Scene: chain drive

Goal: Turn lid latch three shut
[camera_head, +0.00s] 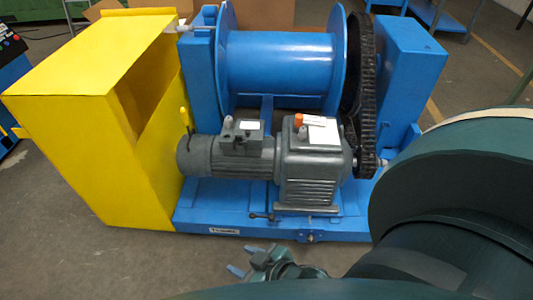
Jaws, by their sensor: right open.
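A winch machine stands on the floor, with a blue drum (278,68), a grey motor and gearbox (312,170) and a blue base frame (205,215). A small dark lever-like fitting (262,217) sits on the near part of the base, below the motor. I cannot tell which part is lid latch three. My right gripper (243,260) is open and small in view, in front of the base's near edge, its blue fingertips pointing left. It appears empty and apart from the machine. My left gripper is not in view.
A large yellow housing (75,85) stands at the left of the machine. A dark chain (363,95) runs beside the drum, next to a blue upright box (410,70). My right arm hides the lower right. Bare floor lies at the lower left.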

